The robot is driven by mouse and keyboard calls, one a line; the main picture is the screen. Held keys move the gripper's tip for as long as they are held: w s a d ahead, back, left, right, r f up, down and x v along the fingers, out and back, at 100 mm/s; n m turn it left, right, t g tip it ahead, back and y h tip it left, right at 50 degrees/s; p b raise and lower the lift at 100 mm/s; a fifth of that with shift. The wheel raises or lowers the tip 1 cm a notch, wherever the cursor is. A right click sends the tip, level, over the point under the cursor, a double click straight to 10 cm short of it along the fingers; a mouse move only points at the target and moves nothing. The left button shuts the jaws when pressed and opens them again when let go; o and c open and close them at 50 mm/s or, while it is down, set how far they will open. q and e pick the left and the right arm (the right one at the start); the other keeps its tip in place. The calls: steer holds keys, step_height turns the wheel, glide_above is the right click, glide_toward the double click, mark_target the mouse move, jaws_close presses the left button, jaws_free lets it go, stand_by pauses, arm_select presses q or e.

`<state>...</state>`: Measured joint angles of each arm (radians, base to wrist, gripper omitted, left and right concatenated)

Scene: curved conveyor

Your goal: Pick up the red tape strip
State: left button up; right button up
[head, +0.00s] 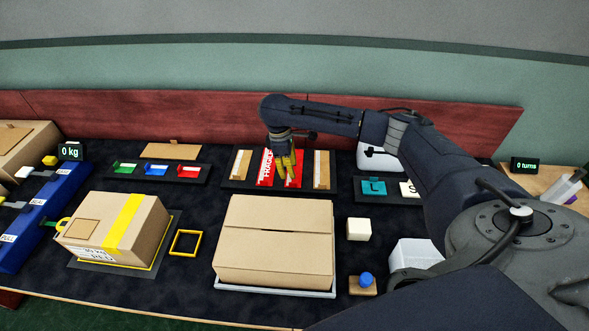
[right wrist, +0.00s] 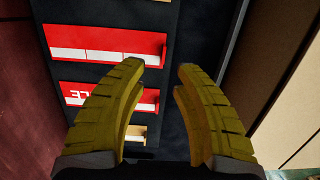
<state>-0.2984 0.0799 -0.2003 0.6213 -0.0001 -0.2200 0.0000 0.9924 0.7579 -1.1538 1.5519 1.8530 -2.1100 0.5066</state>
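Two red strips lie side by side on a dark tray (head: 229,184). One red strip with FRAGILE lettering (head: 264,170) is on the left; it also shows in the right wrist view (right wrist: 75,88). The other red strip with white blocks (head: 298,170) is beside it, partly hidden by my fingers; it shows clearly in the right wrist view (right wrist: 105,37). My right gripper (head: 286,174) has yellow fingers pointing down over the strips. In the right wrist view its fingertips (right wrist: 160,67) are apart with nothing between them, and the strips lie to their left. My left gripper is out of view.
Tan strips (head: 321,170) flank the red ones on the tray. A large cardboard box (head: 275,240) stands in front of the tray, with a taped box (head: 115,225) to its left. A red back wall (head: 180,115) rises behind. Small colored pieces sit on another tray (head: 155,169).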

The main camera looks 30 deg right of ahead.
steer(key=shift+s+d+f, duration=0.15)
steer(key=shift+s+f, duration=0.05)
steer(key=shift+f, duration=1)
steer(key=shift+s+d+f, duration=0.1)
steer(key=shift+s+f, duration=0.15)
steer(key=shift+f, duration=0.95)
steer(key=shift+s+d+f, duration=0.15)
steer(key=shift+s+f, duration=0.05)
steer(key=shift+f, duration=1)
steer(key=shift+c, duration=0.4)
jaws_close()
